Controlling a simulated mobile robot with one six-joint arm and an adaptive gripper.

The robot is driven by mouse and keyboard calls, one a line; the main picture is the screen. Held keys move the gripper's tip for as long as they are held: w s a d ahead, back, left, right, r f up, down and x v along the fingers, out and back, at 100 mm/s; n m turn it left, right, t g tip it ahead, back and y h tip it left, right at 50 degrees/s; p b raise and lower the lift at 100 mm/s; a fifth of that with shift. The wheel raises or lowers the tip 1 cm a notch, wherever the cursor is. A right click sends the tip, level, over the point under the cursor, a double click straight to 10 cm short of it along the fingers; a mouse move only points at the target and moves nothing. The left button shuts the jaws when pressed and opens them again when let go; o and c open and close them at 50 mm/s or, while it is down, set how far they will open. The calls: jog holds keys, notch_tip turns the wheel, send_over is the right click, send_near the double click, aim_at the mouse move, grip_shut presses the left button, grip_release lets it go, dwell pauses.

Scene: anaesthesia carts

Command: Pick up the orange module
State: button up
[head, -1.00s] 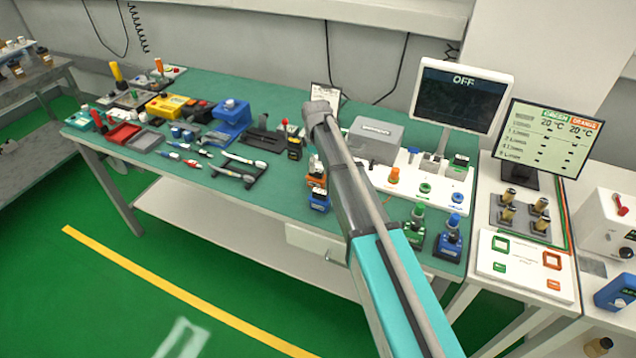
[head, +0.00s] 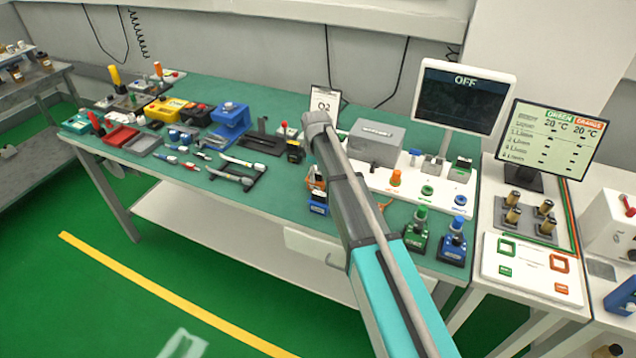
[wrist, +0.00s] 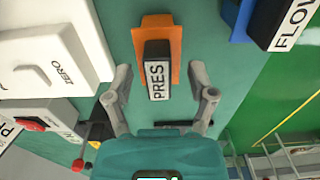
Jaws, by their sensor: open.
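The orange module (wrist: 176,48) is in the upper middle of the wrist view, with a black block labelled PRES on its front. My gripper (wrist: 160,85) is open, one finger on each side of the black block, with gaps visible between the fingers and the block. In the head view, the orange module (head: 311,181) stands on the green bench top behind a blue module (head: 318,203), partly hidden by my arm. My fingers are hidden there behind the arm.
In the wrist view, a blue module labelled FLOW (wrist: 280,22) is at upper right and a white ZERO box (wrist: 48,50) at left. In the head view, a grey box (head: 376,142) and green and blue fittings (head: 416,232) stand to the right.

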jog(key=shift+c, duration=0.2)
grip_shut()
jog(key=shift+r, duration=0.15)
notch_tip(320, 180, up, 3)
jog(key=p, duration=0.3)
jog(key=shift+f, duration=0.2)
jog(key=s+d+r+p, duration=0.8)
jog(key=s+r+p, duration=0.2)
jog(key=s, duration=0.1)
jog(key=shift+s+d, duration=0.15)
dwell(0.7)
